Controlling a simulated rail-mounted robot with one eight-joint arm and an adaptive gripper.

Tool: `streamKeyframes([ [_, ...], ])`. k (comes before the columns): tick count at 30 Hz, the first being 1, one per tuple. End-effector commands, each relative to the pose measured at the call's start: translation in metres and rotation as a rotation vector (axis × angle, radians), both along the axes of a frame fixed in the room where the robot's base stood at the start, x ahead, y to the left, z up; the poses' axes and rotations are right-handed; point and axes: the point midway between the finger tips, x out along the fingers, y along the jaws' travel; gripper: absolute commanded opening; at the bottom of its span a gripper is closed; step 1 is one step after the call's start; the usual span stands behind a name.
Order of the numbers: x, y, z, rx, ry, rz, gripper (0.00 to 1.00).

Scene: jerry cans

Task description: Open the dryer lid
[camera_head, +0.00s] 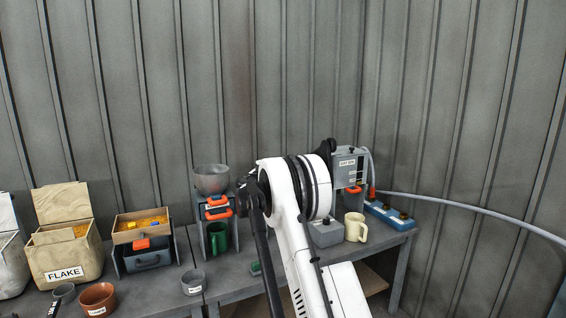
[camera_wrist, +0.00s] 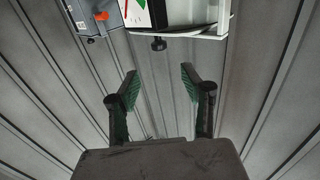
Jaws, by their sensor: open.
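A grey box (camera_head: 349,170) with a small white label, likely the dryer, stands at the back right of the bench in the head view. A small dark knob sits at its top, and my arm hides its left side. In the wrist view, a pale-edged box (camera_wrist: 183,15) with a dark knob (camera_wrist: 158,44) shows at the top edge, cut off by the frame. I cannot tell for certain that it is the same box. My gripper (camera_wrist: 160,78) is open and empty, its green-padded fingers apart and pointing toward this box. The head view does not show the fingers clearly.
A grey case with an orange knob (camera_wrist: 101,16) is at the wrist view's top left. A cream mug (camera_head: 355,228), a blue power strip (camera_head: 390,215) and a grey hose (camera_head: 460,203) are near the grey box. A hopper (camera_head: 212,179) and flake bag (camera_head: 64,262) stand left.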

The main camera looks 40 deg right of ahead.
Motion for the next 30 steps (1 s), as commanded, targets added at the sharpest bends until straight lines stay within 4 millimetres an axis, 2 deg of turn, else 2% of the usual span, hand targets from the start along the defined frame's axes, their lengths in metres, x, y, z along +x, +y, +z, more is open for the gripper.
streamKeyframes([
  [6, 0.019, -0.035, -0.001, 0.001, 0.001, -0.003, 0.42],
  [18, 0.050, -0.085, 0.000, 0.000, 0.001, -0.001, 0.42],
  [24, 0.059, -0.099, 0.000, 0.000, 0.001, -0.002, 0.42],
  [30, 0.062, -0.105, 0.000, 0.000, 0.001, -0.001, 0.42],
])
